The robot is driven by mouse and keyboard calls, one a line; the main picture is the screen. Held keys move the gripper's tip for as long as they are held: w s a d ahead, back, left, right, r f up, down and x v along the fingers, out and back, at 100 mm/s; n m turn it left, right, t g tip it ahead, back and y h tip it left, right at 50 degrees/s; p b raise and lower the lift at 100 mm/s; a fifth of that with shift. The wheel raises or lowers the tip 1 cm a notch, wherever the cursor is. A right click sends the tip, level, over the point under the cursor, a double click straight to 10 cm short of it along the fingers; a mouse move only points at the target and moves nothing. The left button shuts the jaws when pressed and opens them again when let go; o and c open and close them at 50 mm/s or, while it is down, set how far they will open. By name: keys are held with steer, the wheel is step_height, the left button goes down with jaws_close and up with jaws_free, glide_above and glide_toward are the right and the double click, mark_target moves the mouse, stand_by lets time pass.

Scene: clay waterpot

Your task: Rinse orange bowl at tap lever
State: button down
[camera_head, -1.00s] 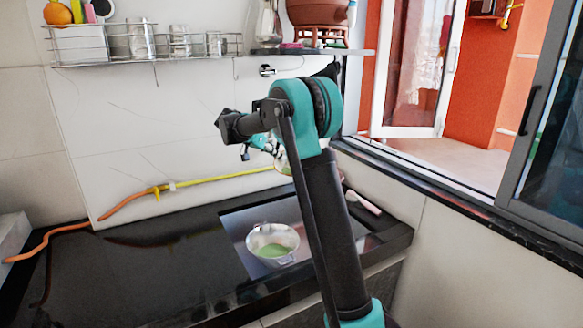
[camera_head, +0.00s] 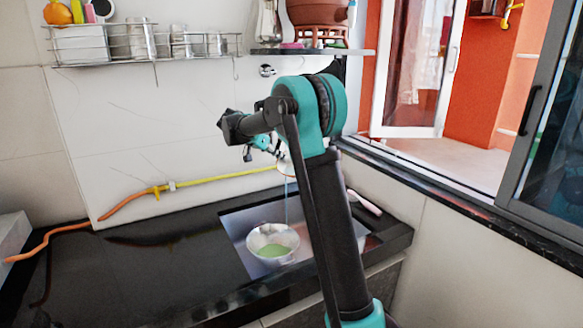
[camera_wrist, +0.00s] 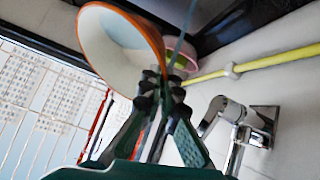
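In the wrist view, my gripper (camera_wrist: 160,78) is shut on the rim of the orange bowl (camera_wrist: 125,38). The bowl is tilted, with a white inside and an orange rim. A thin bluish stream of water (camera_wrist: 183,35) runs close by it; I cannot tell whether it touches the bowl. The chrome tap with its lever (camera_wrist: 225,110) is at the right. In the head view, the bowl (camera_head: 284,162) is mostly hidden behind my arm, and the stream (camera_head: 286,200) falls below it toward the sink. A chrome fitting (camera_head: 267,70) shows on the wall above my gripper (camera_head: 262,145).
A metal bowl with green inside (camera_head: 261,236) sits in the sink. A yellow and orange hose (camera_head: 215,179) runs along the wall. A wire rack (camera_head: 150,50) and a shelf (camera_head: 310,50) hang above. The black counter (camera_head: 130,270) is clear at left.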

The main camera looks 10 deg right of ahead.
steer(key=s+a, duration=0.3)
steer(key=s, duration=0.3)
steer(key=shift+s+a, duration=0.2)
steer(key=shift+s, duration=0.2)
stand_by(1.4)
steer(key=s+a+r, duration=0.2)
steer(key=s+r, duration=0.2)
steer(key=shift+s, duration=0.25)
stand_by(0.4)
steer(key=shift+a, duration=0.1)
steer(key=w+d+f+n+t+y, duration=0.1)
steer(key=d+f+n+t+y, duration=0.2)
steer(key=f, duration=0.5)
steer(key=w+d+f+n+t+y, duration=0.1)
steer(key=d+f+n+t+y, duration=0.2)
steer(key=d+f+n, duration=0.3)
step_height(320, 180, down, 3)
steer(key=shift+w+d+n, duration=0.25)
steer(key=shift+w+n, duration=0.05)
steer(key=shift+n, duration=0.6)
